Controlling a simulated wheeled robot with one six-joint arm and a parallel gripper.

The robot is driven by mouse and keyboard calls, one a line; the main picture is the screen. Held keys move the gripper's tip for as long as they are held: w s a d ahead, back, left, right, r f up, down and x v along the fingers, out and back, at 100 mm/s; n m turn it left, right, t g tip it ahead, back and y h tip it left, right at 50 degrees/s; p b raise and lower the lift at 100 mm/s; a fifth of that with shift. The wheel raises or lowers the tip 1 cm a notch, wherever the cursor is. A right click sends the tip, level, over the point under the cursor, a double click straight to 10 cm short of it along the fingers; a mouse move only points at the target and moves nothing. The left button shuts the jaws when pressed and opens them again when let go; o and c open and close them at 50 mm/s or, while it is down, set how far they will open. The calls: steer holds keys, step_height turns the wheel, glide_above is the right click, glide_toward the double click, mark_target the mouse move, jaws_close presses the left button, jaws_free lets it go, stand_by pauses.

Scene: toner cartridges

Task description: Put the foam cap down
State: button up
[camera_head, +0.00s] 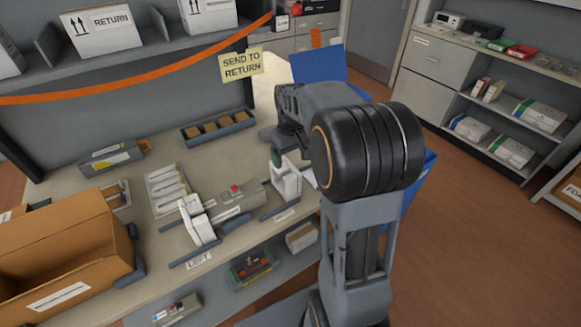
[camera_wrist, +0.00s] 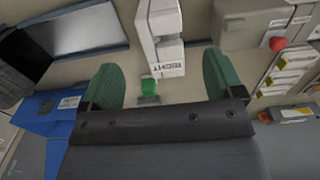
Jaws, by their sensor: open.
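A white foam cap (camera_wrist: 163,38) with upside-down lettering on its near end stands just beyond my fingertips in the wrist view. In the head view this cap (camera_head: 287,183) stands at the right part of the bench, partly hidden by my arm. My gripper (camera_wrist: 160,80) has its green fingers spread wide, with nothing held between them. In the head view only a green part of my gripper (camera_head: 277,157) shows beside the cap's top. A second white foam cap (camera_head: 197,220) stands farther left, behind the LEFT label (camera_head: 198,260).
A grey cartridge with a red button (camera_head: 236,194) lies between the caps. A tray of brown blocks (camera_head: 218,127) is behind, and an open cardboard box (camera_head: 65,245) is at left. A blue bin (camera_head: 420,180) stands right of the bench, partly behind my arm.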

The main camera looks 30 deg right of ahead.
steer(key=s+a+r+t, duration=0.1)
steer(key=s+a, duration=0.3)
steer(key=s, duration=0.4)
steer(key=s+a+m+t, duration=0.1)
steer(key=s+a+t, duration=0.1)
steer(key=s+a, duration=0.3)
steer(key=shift+s+a+r+t, duration=0.3)
steer(key=shift+s+r, duration=0.1)
steer(key=shift+s, duration=1.15)
